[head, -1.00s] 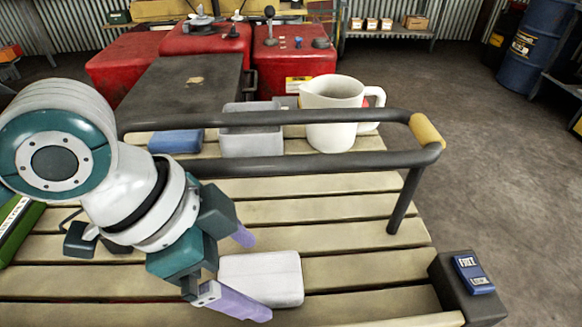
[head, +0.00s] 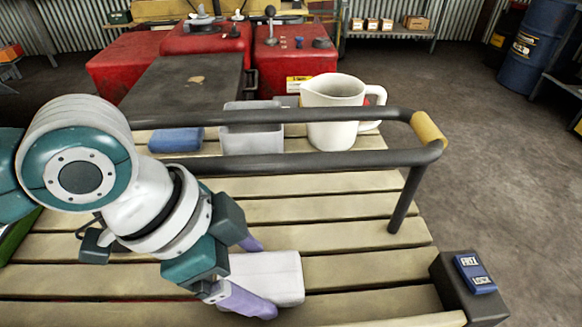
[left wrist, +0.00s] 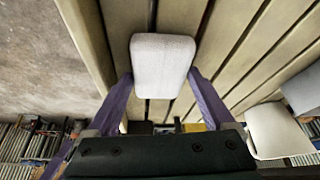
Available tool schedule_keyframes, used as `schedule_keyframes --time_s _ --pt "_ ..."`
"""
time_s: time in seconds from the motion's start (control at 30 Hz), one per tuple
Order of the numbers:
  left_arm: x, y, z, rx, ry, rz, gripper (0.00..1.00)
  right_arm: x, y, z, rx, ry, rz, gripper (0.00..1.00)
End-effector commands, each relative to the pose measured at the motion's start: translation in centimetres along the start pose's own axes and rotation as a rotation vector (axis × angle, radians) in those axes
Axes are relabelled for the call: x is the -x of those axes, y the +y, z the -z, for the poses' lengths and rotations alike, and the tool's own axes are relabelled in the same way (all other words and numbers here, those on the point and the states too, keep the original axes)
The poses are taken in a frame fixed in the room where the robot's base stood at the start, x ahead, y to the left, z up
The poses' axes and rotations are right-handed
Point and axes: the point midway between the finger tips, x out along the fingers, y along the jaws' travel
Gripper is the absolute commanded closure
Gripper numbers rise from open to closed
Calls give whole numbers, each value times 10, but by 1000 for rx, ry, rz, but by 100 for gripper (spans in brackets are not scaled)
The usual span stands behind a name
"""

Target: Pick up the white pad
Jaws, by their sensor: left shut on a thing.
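The white pad (head: 276,278) is a pale block with rounded corners, low over the wooden slats near the front of the rack. My left gripper (head: 257,279) has a purple finger on each side of it. In the left wrist view the pad (left wrist: 163,65) sits between the two purple fingertips (left wrist: 160,82), and the gripper is shut on it. I cannot tell whether the pad still touches the slats. My right gripper is not in view.
A dark tubular rail (head: 290,160) crosses behind the pad. Beyond it stand a white jug (head: 333,115), a grey bin (head: 252,130) and a blue pad (head: 176,140). A dark block with a blue label (head: 473,275) sits at the right corner. The slats right of the pad are clear.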

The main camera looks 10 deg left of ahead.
Motion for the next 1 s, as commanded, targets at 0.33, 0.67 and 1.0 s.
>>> schedule_keyframes --time_s 0.33,0.67,1.0 --pt "8 -1 4 0 1 1 66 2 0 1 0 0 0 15" --pt "66 -1 31 -3 5 3 66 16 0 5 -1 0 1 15" --pt "139 -1 63 -3 4 4 66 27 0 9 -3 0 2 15"
